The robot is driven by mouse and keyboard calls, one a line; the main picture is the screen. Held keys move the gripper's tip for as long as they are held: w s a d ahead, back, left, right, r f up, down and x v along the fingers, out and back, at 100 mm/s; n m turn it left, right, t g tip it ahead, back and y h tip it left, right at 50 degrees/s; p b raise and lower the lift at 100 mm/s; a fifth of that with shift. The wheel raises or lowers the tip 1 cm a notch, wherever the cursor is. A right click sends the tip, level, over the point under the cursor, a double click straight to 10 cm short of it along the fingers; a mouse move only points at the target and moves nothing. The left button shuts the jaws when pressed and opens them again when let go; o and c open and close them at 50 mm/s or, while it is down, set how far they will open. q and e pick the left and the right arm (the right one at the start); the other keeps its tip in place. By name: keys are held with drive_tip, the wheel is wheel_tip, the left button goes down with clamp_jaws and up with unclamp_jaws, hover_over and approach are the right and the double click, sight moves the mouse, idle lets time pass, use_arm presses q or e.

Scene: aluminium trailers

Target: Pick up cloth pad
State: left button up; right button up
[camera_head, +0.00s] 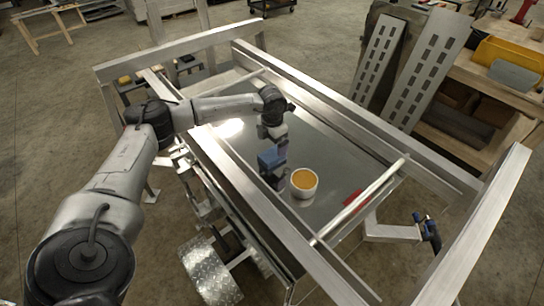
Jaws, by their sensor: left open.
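A small flat red piece (354,198), which looks like the cloth pad, lies on the trailer's metal floor near the cross tube, partly hidden by that tube. My left gripper (277,182) points down over the trailer bed, to the left of the red piece and apart from it. It is open, and its fingers are small and dark in this view. A white round tub (304,192) with orange contents stands just right of the gripper. My right gripper does not show.
The aluminium trailer's side rails (345,108) and cross tube (362,199) stand around the bed. The bed's far part (315,130) is bare. A wooden workbench (500,83) with a yellow bin (505,52) and slotted metal plates (423,75) stand at the right.

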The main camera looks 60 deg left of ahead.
sight(272, 154)
use_arm(q)
drive_tip(key=shift+f, duration=1.05)
drive_tip(key=shift+f+p, duration=0.55)
drive_tip(key=shift+f, duration=1.6)
drive_tip(key=c, duration=1)
drive_tip(key=shift+r, duration=0.1)
